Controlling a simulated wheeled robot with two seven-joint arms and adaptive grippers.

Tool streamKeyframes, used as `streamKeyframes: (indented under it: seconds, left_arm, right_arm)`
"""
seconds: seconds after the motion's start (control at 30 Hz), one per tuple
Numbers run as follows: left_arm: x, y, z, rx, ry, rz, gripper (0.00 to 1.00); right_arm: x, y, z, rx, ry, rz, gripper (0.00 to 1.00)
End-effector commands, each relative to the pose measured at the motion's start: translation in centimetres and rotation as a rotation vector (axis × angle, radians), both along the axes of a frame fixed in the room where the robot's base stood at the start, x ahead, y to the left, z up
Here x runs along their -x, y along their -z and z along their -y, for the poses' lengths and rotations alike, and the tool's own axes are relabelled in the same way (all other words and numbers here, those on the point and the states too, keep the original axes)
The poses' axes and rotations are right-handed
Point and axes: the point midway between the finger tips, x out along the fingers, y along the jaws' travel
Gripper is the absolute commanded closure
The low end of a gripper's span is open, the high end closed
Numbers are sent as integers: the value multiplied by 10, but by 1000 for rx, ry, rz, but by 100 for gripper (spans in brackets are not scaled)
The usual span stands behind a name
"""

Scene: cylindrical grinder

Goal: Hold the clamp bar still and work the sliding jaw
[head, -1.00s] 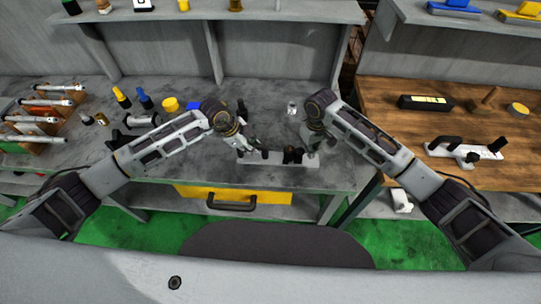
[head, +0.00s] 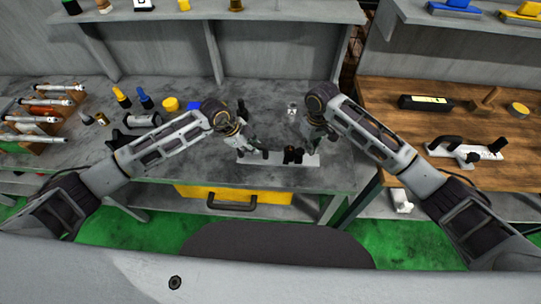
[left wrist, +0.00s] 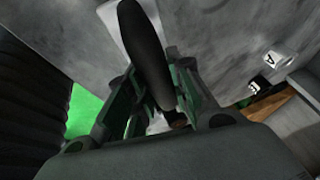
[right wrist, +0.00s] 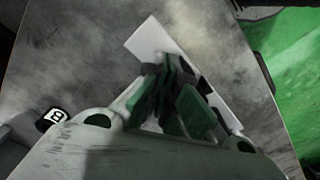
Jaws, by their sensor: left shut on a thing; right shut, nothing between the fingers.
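The clamp has a pale flat bar (head: 250,158) lying near the front edge of the grey bench, with dark parts on top. A black block (head: 292,155), which looks like the sliding jaw, sits right of the bar's middle. My left gripper (head: 258,150) is shut on a black upright handle (left wrist: 147,45) at the bar's left part. My right gripper (head: 328,143) is shut and empty, above the bar's right end and apart from the black block. In the right wrist view, the pale bar (right wrist: 150,42) shows beyond the fingers, which partly hide the dark parts.
A similar pale bar with black handles (head: 465,152) lies on the wooden bench at the right. A small metal part (head: 292,108) stands behind the clamp. Yellow and blue items (head: 170,104) stand at the left. A yellow drawer (head: 232,200) is below the bench edge.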

Motion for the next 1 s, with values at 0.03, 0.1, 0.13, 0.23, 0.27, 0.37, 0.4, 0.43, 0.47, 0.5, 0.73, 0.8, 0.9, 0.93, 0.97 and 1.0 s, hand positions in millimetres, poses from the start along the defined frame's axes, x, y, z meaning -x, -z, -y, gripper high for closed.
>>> streamKeyframes:
  seconds: [0.03,0.1,0.13,0.23,0.27,0.37,0.4,0.43,0.47,0.5,0.73,0.8,0.9,0.93,0.97,1.0]
  left_arm:
    - [0,-1,1,4,0,2,100]
    - [0,-1,1,4,0,2,100]
    - [0,-1,1,4,0,2,100]
    - [0,-1,1,3,0,2,100]
    - [0,-1,1,3,0,2,100]
    - [0,-1,0,3,0,2,100]
    - [0,-1,0,3,0,2,100]
    - [-1,-1,0,2,0,2,100]
    - [-1,-1,0,2,0,2,100]
    - [-1,-1,0,2,0,2,100]
    - [-1,-1,0,1,-1,2,100]
    - [-1,-1,0,1,-1,2,100]
    - [-1,-1,0,1,-1,1,100]
    - [-1,-1,0,0,-1,2,100]
    - [-1,-1,0,0,-2,1,100]
    - [-1,-1,0,0,-1,2,100]
  right_arm:
    - [0,-2,1,1,1,0,100]
    - [0,-5,1,2,1,0,100]
    - [-1,-6,2,2,1,0,100]
    - [-1,-9,2,2,2,0,100]
    - [-1,-10,3,2,2,0,100]
    - [-1,-14,3,3,3,1,100]
    - [-1,-15,3,3,3,1,100]
    - [-1,-16,4,3,3,1,100]
    - [-1,-17,4,3,3,1,100]
    - [-1,-19,4,3,3,1,100]
    - [-1,-27,5,3,3,1,100]
    - [-1,-29,5,3,3,1,100]
    - [-1,-33,6,3,3,1,100]
    - [-1,-34,6,4,3,0,100]
    - [-1,-35,6,4,3,0,100]
    - [-1,-36,6,4,3,0,100]
